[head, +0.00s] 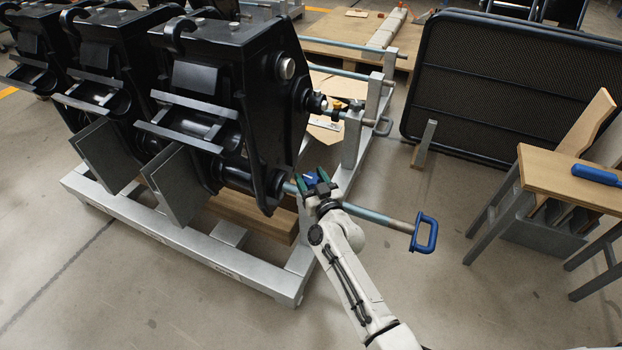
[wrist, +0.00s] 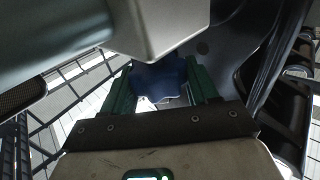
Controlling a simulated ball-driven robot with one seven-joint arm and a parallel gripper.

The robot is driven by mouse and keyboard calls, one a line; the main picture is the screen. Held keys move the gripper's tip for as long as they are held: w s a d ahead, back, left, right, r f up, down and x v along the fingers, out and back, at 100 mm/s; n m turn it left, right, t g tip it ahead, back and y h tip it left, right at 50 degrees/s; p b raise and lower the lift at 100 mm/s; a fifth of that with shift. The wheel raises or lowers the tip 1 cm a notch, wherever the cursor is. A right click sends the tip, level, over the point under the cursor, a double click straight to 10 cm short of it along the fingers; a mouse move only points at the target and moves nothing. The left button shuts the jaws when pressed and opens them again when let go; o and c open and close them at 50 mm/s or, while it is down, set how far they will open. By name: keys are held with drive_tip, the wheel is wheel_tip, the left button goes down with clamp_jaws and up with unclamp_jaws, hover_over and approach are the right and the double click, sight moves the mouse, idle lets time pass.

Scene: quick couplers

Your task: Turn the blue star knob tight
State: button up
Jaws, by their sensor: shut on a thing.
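The blue star knob (head: 309,179) sits by the low bar at the near right end of the rack, beside the nearest black coupler (head: 225,75). My gripper (head: 313,186) reaches it from the lower right, its green fingers shut on the knob. In the wrist view the knob (wrist: 160,78) lies between the green fingers of my gripper (wrist: 162,85), one on each side. Its top is partly hidden by a grey metal block (wrist: 165,28) close above it. How far the knob is turned cannot be seen.
A bar (head: 375,218) with a blue loop handle (head: 424,232) sticks out right, passing behind my wrist. The grey rack frame (head: 190,245) carries several black couplers. A wooden bench (head: 555,172) and a black mesh panel (head: 500,90) stand right. The floor at front is clear.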

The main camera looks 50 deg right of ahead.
drive_tip(key=c, duration=0.3)
